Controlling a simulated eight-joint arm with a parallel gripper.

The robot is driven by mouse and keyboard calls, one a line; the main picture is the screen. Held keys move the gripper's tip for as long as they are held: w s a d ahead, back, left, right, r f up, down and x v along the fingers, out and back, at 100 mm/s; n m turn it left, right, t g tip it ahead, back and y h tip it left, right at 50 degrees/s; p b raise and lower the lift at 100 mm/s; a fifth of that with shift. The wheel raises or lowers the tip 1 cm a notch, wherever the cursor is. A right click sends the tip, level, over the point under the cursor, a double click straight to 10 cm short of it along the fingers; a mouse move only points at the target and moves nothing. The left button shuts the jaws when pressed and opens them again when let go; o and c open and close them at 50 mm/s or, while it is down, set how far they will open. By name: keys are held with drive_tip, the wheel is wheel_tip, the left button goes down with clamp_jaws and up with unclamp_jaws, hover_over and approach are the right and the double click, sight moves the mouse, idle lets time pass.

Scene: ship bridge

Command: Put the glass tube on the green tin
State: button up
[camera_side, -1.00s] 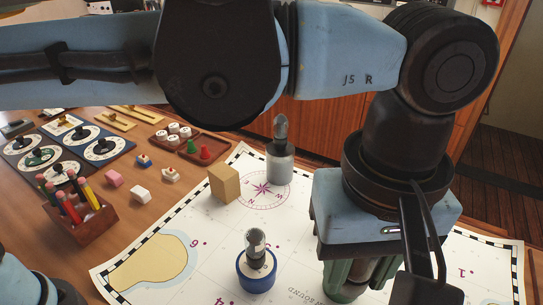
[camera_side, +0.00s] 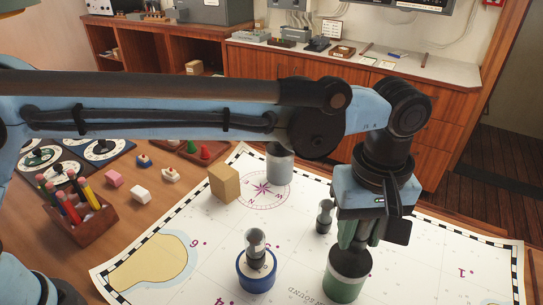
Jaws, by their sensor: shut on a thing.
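My gripper (camera_side: 354,243) points down over the far side of this tin. It is shut on a slim thing, taken to be the glass tube, mostly hidden by the fingers. I cannot tell whether that thing touches the tin.
A tan block (camera_side: 224,184) and a pencil box (camera_side: 84,223) are left. The chart (camera_side: 430,280) is clear at right.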

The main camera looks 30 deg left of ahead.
sight(356, 244)
drive_tip(key=shift+f, duration=1.35)
drive_tip(key=shift+f, duration=0.1)
drive_tip(key=o, duration=1)
drive_tip(key=shift+o, duration=0.2)
